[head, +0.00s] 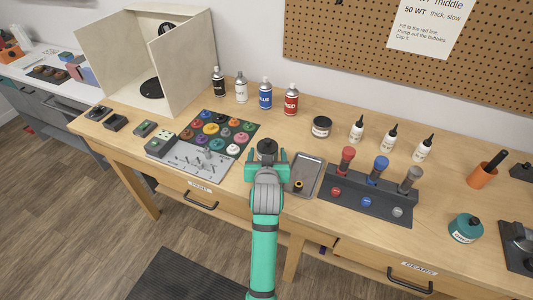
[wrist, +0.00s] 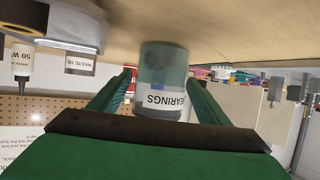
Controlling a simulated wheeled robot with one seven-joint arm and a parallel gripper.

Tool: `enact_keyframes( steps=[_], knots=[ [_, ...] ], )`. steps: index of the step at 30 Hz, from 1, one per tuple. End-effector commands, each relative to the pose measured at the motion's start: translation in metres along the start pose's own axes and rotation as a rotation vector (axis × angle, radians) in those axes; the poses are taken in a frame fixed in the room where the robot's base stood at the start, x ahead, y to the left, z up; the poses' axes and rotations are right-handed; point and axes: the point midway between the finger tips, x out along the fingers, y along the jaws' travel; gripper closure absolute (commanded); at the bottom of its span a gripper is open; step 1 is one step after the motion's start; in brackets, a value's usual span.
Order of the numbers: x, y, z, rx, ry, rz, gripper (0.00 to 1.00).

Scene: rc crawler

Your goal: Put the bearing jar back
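The bearing jar (wrist: 161,70) is a translucent teal jar with a white "BEARINGS" label, upside down in the wrist view. The rest of the jar is mostly hidden there. Whether its base touches the bench is unclear.
Left of my gripper are a grey metal plate (head: 190,164) and a mat of coloured round pieces (head: 240,124). A rack with shock absorbers (head: 350,206) stands right of the tray. Paint bottles (head: 265,95) and a dark-lidded jar (head: 321,128) stand behind. A teal jar (head: 464,230) is far right.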

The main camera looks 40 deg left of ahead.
Motion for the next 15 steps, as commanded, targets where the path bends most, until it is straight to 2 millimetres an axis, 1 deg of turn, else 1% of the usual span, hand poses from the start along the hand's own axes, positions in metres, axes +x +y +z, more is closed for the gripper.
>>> enact_keyframes(
  steps=[5,8,11,15],
  knots=[
    [-0.001,0.000,-0.001,0.000,0.001,0.001,0.30],
    [-0.005,0.000,-0.003,0.000,0.002,0.000,0.30],
    [-0.019,-0.001,-0.003,-0.001,0.001,-0.001,0.30],
    [-0.046,-0.003,-0.003,-0.002,0.003,-0.003,0.30]
  ],
)
